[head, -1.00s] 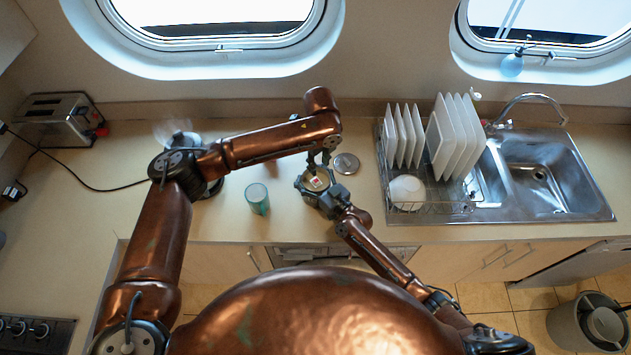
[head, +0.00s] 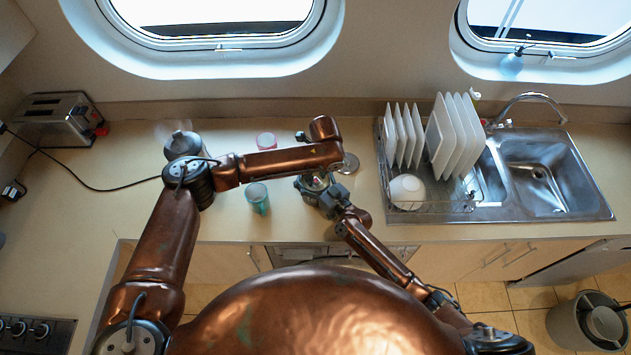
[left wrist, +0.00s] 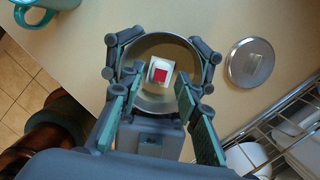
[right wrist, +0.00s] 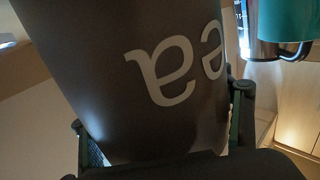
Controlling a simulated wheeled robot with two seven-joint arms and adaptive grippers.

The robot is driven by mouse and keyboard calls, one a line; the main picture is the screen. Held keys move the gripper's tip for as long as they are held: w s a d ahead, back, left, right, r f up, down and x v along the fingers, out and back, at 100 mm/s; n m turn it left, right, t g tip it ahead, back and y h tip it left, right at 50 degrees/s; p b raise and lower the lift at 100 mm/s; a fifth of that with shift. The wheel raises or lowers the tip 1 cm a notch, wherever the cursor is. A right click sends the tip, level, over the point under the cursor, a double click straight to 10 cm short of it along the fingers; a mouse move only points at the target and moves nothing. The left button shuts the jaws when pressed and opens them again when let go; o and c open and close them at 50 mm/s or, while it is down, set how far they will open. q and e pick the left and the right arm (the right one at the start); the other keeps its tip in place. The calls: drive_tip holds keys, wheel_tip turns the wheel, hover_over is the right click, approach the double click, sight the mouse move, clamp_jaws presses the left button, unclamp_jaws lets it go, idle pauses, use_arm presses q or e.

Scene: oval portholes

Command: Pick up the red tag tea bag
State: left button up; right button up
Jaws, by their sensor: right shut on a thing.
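The tea bag with its red tag (left wrist: 160,74) lies inside a round, open metal canister (left wrist: 152,100). My left gripper (left wrist: 150,92) is open above the canister in the left wrist view, its green-padded fingers apart and nothing between them. In the head view my left arm largely covers that gripper. My right gripper (right wrist: 160,130) is shut around the side of the dark, lettered canister (right wrist: 130,60) and holds its open top upward. In the head view the right gripper (head: 318,188) is near the counter's front edge.
A round metal lid (left wrist: 257,63) lies beside the canister. A teal mug (head: 257,197) stands left of the grippers. A dish rack (head: 430,207) with plates and the sink are at the right.

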sight(316, 180)
use_arm(q)
drive_tip(key=shift+w+f, duration=0.1)
drive_tip(key=shift+f, duration=0.8)
drive_tip(key=shift+c, duration=0.5)
drive_tip(key=c, duration=0.4)
wheel_tip(316, 180, up, 10)
drive_tip(key=shift+r, duration=0.1)
use_arm(e)
drive_tip(key=o, duration=1.9)
